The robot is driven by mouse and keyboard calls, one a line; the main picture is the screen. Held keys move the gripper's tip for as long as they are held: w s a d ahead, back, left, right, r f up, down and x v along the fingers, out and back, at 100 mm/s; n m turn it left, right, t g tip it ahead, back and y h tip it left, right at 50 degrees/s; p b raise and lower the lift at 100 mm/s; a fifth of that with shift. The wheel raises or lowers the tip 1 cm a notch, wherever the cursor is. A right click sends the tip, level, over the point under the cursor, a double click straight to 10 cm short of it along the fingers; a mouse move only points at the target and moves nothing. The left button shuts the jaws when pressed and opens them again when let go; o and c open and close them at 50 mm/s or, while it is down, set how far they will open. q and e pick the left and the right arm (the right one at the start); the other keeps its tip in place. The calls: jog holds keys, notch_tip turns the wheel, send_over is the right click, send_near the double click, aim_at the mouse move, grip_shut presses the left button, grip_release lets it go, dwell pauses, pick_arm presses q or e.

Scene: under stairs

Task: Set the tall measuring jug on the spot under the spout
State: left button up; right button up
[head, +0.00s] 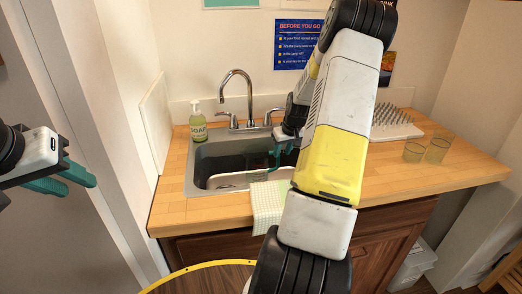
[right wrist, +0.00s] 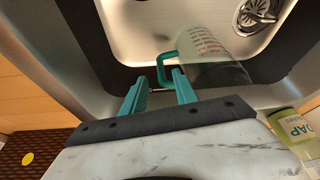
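The tall measuring jug (right wrist: 215,62) is clear, with red markings and a teal handle (right wrist: 162,66). In the right wrist view it is over the sink (right wrist: 120,35), near the drain; I cannot tell whether it rests on the bottom. My right gripper (right wrist: 160,78) has its teal fingers apart, with the jug's handle between the tips and gaps beside it. The spout (head: 236,76) arches behind the sink. My left gripper (head: 80,180) is open and empty at far left.
A green soap bottle (head: 197,122) stands left of the sink. A checked cloth (head: 268,205) hangs over the front edge. A wall closes the left side.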

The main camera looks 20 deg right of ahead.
jog(key=s+a+r+n, duration=0.1)
jog(key=s+a+r, duration=0.5)
jog(key=a+r, duration=0.4)
jog(key=s+a+r, duration=0.5)
jog(key=a+r, duration=0.3)
jog(key=r, duration=0.3)
jog(key=s+a+r+y, duration=0.1)
jog(key=s+a+r, duration=0.1)
jog(key=s+a, duration=0.3)
jog(key=s+a+r+t+y, duration=0.1)
jog(key=s+a, duration=0.4)
jog(key=s, duration=0.7)
jog(key=shift+r+t, duration=0.3)
jog(key=shift+r, duration=0.4)
jog(key=shift+a, duration=0.1)
